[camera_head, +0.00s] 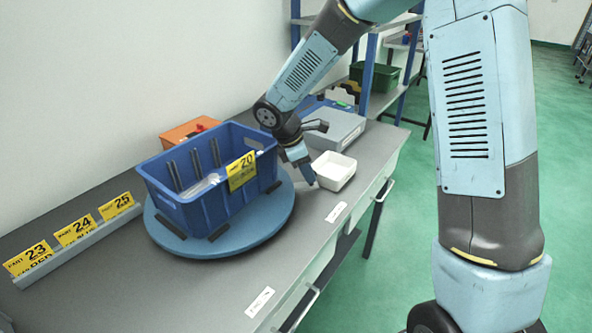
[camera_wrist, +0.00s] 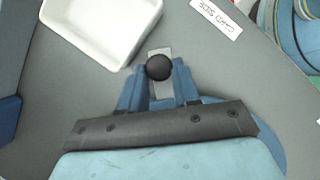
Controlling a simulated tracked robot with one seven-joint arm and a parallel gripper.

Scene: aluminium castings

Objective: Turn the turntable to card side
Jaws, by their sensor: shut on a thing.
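The blue round turntable (camera_head: 272,218) lies on the grey bench and carries a blue crate (camera_head: 190,213). A yellow card marked 20 (camera_head: 242,170) is on the crate's right-hand side. My gripper (camera_head: 308,178) is low at the turntable's right edge. In the wrist view my gripper (camera_wrist: 159,88) is shut on a black round knob (camera_wrist: 159,67); a grey strip shows by it. The knob is hidden in the head view. A white label reading CARD SIDE (camera_wrist: 217,18) lies on the bench in the wrist view.
A white tray (camera_head: 334,168) stands close right of my gripper. Two white labels lie along the bench's front, one here (camera_head: 336,212). A grey box (camera_head: 335,128) and an orange box (camera_head: 188,131) stand behind. Yellow cards 23, 24 and 25 (camera_head: 75,231) stand in a rail at left.

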